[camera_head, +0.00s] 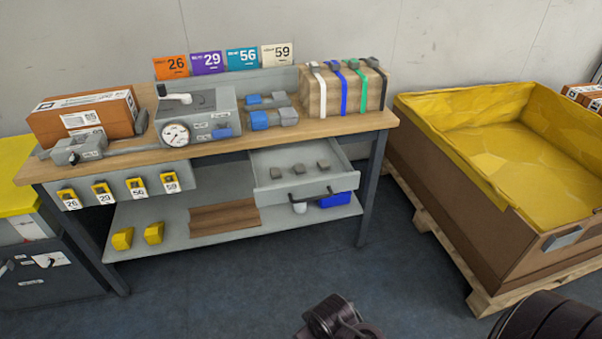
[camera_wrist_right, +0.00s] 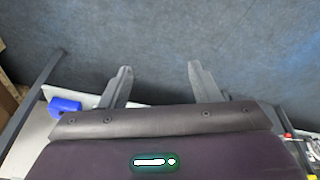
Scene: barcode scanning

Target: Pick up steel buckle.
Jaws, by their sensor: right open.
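In the head view a dark part of my arm shows at the bottom edge, well in front of and below the drawer. The buckles do not show in the right wrist view. My left gripper is in neither view.
A yellow-lined crate (camera_head: 450,185) stands at right. Floor in front is clear.

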